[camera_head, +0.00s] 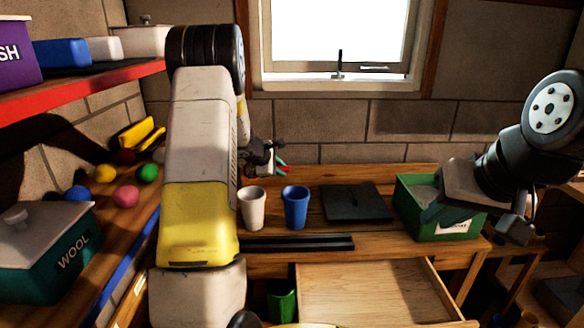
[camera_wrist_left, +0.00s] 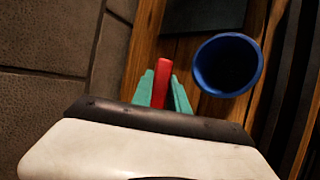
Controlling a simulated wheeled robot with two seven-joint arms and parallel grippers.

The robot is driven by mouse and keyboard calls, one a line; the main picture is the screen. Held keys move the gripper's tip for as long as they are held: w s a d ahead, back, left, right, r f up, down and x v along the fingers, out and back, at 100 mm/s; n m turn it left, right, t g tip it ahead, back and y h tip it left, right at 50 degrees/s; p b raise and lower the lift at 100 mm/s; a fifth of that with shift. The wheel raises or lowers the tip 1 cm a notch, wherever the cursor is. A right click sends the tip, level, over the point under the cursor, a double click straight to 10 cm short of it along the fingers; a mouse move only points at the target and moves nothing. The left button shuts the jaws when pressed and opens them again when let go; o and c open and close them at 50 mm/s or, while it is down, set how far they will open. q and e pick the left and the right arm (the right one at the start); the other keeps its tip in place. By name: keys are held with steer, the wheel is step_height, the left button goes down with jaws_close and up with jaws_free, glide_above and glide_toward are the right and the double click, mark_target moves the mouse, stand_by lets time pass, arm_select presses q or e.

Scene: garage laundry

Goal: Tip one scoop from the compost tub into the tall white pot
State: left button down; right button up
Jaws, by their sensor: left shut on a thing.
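My left gripper (camera_head: 281,168) is at the back of the bench, above and behind the pots. In the left wrist view its teal fingers (camera_wrist_left: 162,92) are shut on a narrow red piece, possibly a scoop handle; no scoop bowl is visible. The white pot (camera_head: 252,209) stands upright below and to the left of the gripper. The blue pot (camera_head: 296,208) stands beside it, and its open mouth shows in the left wrist view (camera_wrist_left: 228,65). A green tub (camera_head: 414,222) with a partly hidden white label stands at the right. My right gripper (camera_head: 450,190) is over the tub, fingers unclear.
A dark flat slab (camera_head: 356,203) lies between the blue pot and the tub. Dark rails (camera_head: 297,243) lie along the bench front. An open, empty wooden drawer (camera_head: 370,290) juts out below. A shelf with coloured balls and a WOOL box (camera_head: 50,255) is at the left.

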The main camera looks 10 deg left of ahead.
arm_select(q)
steer(key=shift+s+d+m+t, duration=0.1)
steer(key=shift+s+m+t, duration=0.15)
steer(key=shift+t, duration=0.6)
steer(key=shift+s+d+m+t, duration=0.1)
steer(key=shift+s+m+t, duration=0.15)
steer(key=shift+t, duration=0.6)
steer(key=shift+s+a+r+m+t, duration=0.1)
steer(key=shift+s+r+m+t, duration=0.15)
steer(key=shift+t, duration=0.75)
steer(key=shift+r, duration=0.1)
step_height(320, 180, up, 6)
steer(key=s+d+f, duration=0.1)
steer(key=s+d, duration=0.3)
steer(key=s, duration=0.3)
steer(key=s+d+f+m+h, duration=0.1)
steer(key=s+d, duration=0.3)
steer(key=s, duration=0.3)
steer(key=shift+s+d, duration=0.15)
